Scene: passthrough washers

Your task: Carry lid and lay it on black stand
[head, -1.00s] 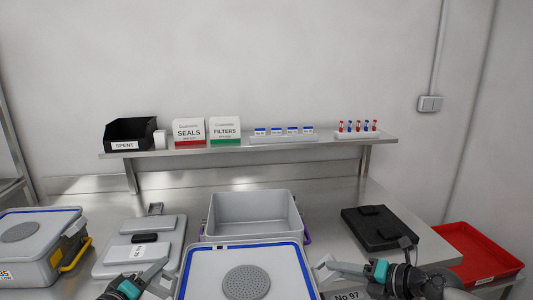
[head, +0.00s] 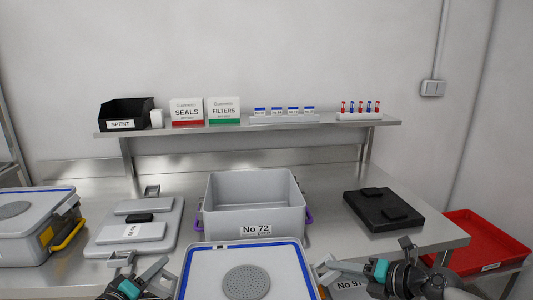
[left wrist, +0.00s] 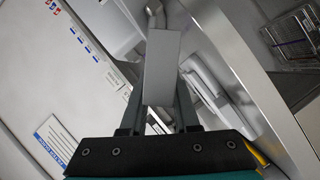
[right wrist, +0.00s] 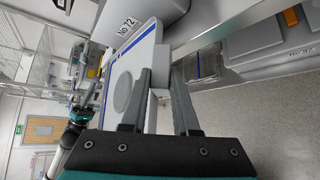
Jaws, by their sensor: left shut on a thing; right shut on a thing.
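The lid (head: 282,262) is a pale grey panel with a blue border and a round perforated disc, low in the centre of the head view. It also shows in the right wrist view (right wrist: 147,52). My left gripper (head: 166,268) is shut on its left side, on a grey tab (left wrist: 162,65) seen in the left wrist view. My right gripper (head: 322,268) is shut on its right side; its fingers (right wrist: 158,72) meet the lid's edge. The black stand (head: 383,210), a dark slab with raised pads, lies on the bench at the right, apart from the lid.
An open grey container (head: 255,222) labelled No 72 stands behind the lid. A grey lid with pads (head: 100,243) and a closed container (head: 30,250) are at left. A red tray (head: 488,240) sits at right. A shelf (head: 225,130) runs behind.

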